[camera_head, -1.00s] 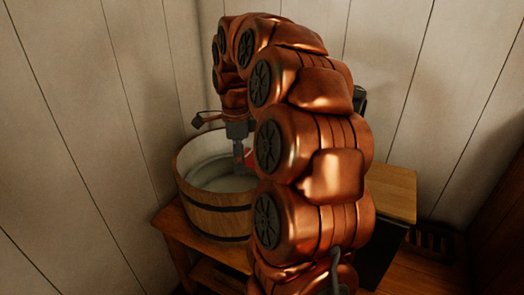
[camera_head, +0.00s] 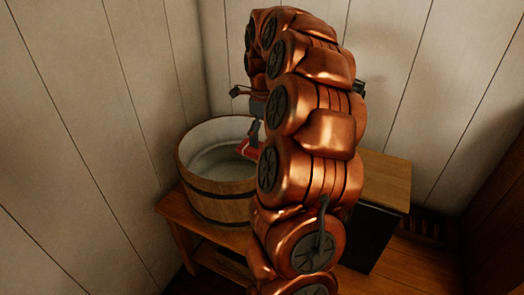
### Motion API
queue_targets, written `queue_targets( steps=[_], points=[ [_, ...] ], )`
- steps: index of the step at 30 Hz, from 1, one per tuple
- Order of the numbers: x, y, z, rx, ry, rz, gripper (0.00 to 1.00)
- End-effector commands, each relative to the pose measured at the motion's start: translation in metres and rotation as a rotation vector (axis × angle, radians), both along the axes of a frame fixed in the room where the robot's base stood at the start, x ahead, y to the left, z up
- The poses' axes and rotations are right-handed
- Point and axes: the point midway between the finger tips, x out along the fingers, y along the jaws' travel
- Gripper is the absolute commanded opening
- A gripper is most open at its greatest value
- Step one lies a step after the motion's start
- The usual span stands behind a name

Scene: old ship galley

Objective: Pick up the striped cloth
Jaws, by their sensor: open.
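A small red and pale patch, which looks like the striped cloth (camera_head: 246,151), shows at the right side of the wooden tub (camera_head: 222,206). Most of it is hidden behind my copper arm, and I cannot tell whether it hangs on the rim or lies inside. My gripper (camera_head: 253,138) is open, just above the red patch and partly hidden by my arm. I cannot tell whether it touches the cloth.
The tub stands on a low wooden bench (camera_head: 175,210) in the corner, close to pale plank walls (camera_head: 90,120). A dark-sided cabinet with a wooden top (camera_head: 385,182) stands to the right of my arm.

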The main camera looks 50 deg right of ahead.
Motion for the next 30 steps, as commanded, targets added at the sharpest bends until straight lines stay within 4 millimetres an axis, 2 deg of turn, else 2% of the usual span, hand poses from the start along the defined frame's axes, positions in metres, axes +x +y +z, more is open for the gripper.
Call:
queue_targets(
  steps=[11,19,30],
  points=[
    [-0.001,0.002,-0.04,0.002,0.003,0.001,0.98],
    [0.0,0.002,-0.044,0.0,0.0,0.001,0.98],
    [0.0,0.002,-0.044,0.001,0.001,0.001,0.59]
  ],
)
